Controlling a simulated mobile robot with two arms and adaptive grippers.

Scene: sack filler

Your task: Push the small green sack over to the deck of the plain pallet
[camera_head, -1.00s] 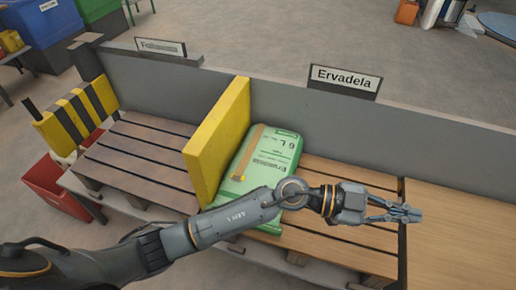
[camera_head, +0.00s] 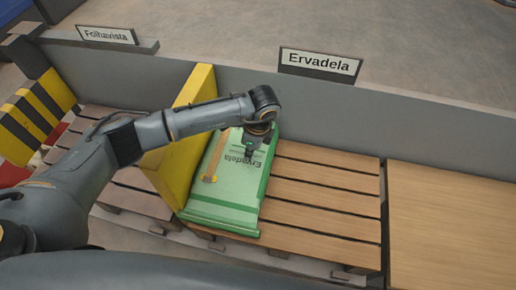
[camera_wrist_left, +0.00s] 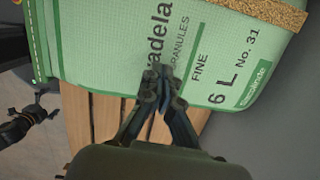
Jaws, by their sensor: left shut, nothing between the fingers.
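The green sack (camera_head: 232,202), printed Ervadela, lies flat on a light slatted pallet (camera_head: 325,185). Its left side is along the yellow upright board (camera_head: 168,172). A darker slatted pallet (camera_head: 97,118) stands on the other side of that board. My left gripper (camera_head: 250,152) is shut and empty at the far right part of the sack. In the left wrist view its fingertips (camera_wrist_left: 163,75) overlap the sack's printed face (camera_wrist_left: 110,45) near its edge; I cannot tell whether they touch. A dark jointed part (camera_wrist_left: 22,125) at the wrist view's left edge may be my right gripper.
A grey wall (camera_head: 350,110) runs behind the pallets, with signs Ervadela (camera_head: 318,64) and Folhavista (camera_head: 107,35). A black-and-yellow striped board (camera_head: 38,110) stands left. A flat wooden surface (camera_head: 450,225) lies right. The light pallet's right slats are bare.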

